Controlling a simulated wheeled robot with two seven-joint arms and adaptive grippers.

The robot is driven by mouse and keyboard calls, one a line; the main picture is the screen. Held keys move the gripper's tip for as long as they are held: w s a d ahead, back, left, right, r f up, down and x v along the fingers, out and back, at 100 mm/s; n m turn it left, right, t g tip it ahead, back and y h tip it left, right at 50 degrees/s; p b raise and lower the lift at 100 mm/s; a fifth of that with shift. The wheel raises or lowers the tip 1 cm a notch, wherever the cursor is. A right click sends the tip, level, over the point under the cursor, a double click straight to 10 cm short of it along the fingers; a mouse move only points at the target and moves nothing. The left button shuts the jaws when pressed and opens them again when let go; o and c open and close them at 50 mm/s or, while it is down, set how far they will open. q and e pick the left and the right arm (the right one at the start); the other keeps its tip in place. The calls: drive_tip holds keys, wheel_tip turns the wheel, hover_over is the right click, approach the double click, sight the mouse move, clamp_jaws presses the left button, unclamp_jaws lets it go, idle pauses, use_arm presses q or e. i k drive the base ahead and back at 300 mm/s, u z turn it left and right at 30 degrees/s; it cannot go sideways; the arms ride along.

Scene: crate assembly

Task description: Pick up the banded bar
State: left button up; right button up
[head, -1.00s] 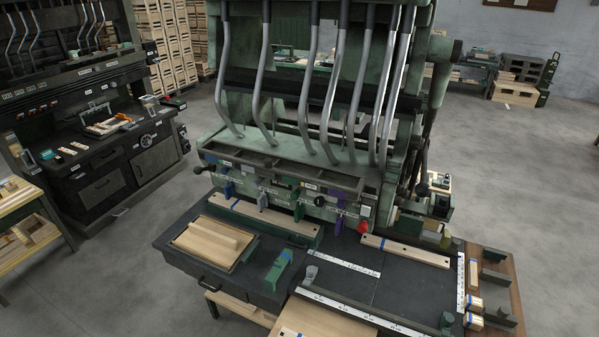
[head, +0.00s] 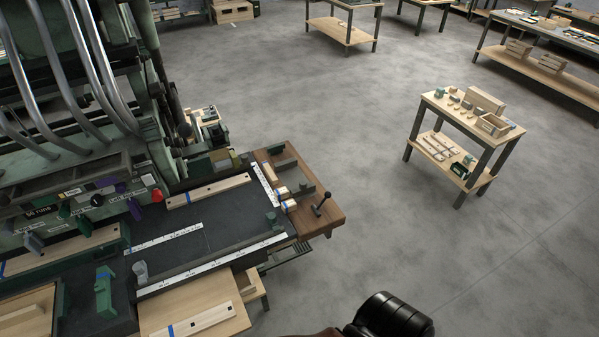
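Several pale wooden bars with a blue band show in the head view, and I cannot tell which one the task means. One banded bar (head: 215,188) lies along the back of the dark bench top. A second banded bar (head: 205,318) lies on a wooden board at the front, near the bottom edge. A third banded bar (head: 65,248) lies at the left below the machine's face, its band near the left edge of the picture. Neither of my grippers is in view.
The dark bench top (head: 228,222) has white rulers and a green block (head: 104,291). A brown side table (head: 322,213) holds small blue-banded blocks (head: 289,205) and a lever. The green machine (head: 60,150) fills the left. A wooden cart (head: 470,118) stands right, with open grey floor around it.

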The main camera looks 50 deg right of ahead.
sight(271, 176)
drive_tip(key=z, duration=1.4)
